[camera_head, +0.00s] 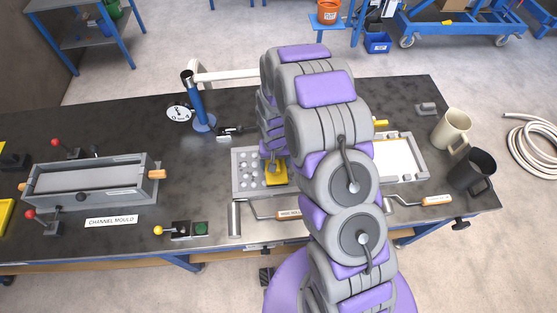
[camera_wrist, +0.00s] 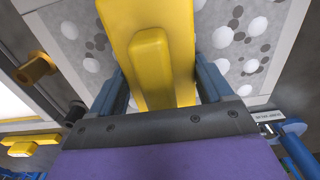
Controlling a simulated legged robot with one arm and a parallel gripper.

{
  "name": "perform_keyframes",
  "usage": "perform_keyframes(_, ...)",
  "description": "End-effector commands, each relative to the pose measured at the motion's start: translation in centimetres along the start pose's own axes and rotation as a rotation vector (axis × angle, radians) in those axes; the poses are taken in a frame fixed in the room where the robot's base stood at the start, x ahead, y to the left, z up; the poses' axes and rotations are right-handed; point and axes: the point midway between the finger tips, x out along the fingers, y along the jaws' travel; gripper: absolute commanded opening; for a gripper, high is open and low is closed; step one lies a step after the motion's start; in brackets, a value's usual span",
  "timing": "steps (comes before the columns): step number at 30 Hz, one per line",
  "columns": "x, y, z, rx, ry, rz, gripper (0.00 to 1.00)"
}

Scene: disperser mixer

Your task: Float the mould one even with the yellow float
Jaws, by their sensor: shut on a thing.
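The yellow float (camera_head: 277,174) is a flat plate with a raised bar handle. It lies over the grey mould with white lumps and dark spots (camera_head: 243,178), left of my arm in the head view. In the wrist view the float (camera_wrist: 188,35) fills the middle, and the pale mould face (camera_wrist: 250,40) shows on both sides with white bumps and grey spots. My gripper (camera_wrist: 160,85) is shut on the float's handle, a blue finger on each side. I cannot tell whether the float's underside touches the mould surface. My arm hides the mould's right part in the head view.
A white-filled tray (camera_head: 400,160) lies right of my arm. Rollers with wooden handles (camera_head: 262,211) lie in front. The channel mould (camera_head: 92,181) is at left, a blue post (camera_head: 199,105) behind, two mugs (camera_head: 452,130) at right. The dark bench is clear between channel mould and post.

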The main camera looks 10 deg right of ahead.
Motion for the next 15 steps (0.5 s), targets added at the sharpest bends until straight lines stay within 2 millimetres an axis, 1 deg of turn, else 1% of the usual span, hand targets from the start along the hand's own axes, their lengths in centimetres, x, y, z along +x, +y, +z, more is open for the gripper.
perform_keyframes(6,0.1,-1.4,0.0,-0.002,-0.001,-0.001,0.49)
perform_keyframes(15,0.2,-1.8,0.0,-0.001,-0.002,0.0,0.49)
